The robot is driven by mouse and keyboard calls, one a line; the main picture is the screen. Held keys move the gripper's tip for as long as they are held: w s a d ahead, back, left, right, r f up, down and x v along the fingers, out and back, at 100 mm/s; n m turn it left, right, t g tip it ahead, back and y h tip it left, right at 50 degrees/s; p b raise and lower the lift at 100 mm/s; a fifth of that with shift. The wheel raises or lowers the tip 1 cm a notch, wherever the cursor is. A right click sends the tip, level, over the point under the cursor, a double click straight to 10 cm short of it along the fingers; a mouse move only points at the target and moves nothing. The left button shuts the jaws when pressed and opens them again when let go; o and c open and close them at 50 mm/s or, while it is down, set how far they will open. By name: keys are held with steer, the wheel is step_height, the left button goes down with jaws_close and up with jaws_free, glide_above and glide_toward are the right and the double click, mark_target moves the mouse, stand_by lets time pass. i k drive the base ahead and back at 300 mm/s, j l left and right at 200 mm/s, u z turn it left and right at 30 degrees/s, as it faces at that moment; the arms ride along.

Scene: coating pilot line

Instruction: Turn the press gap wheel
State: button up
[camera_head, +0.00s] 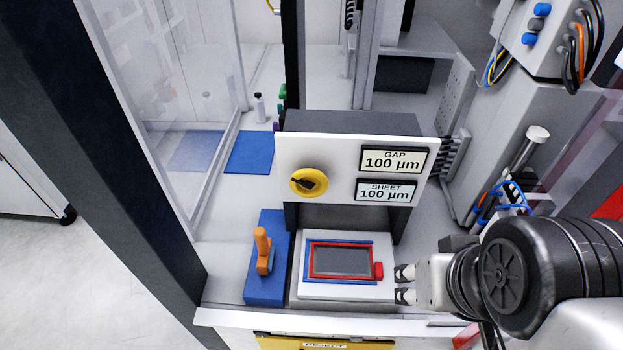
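The press gap wheel (297,182) is a round yellow dial with a dark knob, on the left of the press's white front panel (330,155). To its right, the GAP display (393,160) reads 100 µm and the SHEET display (388,191) below it reads 100 µm. My gripper (400,284) is to the lower right of the wheel, well apart from it. Its two fingers are spread and point left, with nothing seen between them. The fingertips are close to the red tab (379,270) of a framed dark sheet; I cannot tell if they touch it.
The dark sheet (342,261) in its red frame lies on a white block (345,291) under the panel. A clear panel and dark post bound the left side. A REJECT drawer is at the front.

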mark_target(309, 183)
steer(key=k+l+u, duration=0.15)
steer(key=k+l, duration=0.6)
steer(key=i+l, duration=0.4)
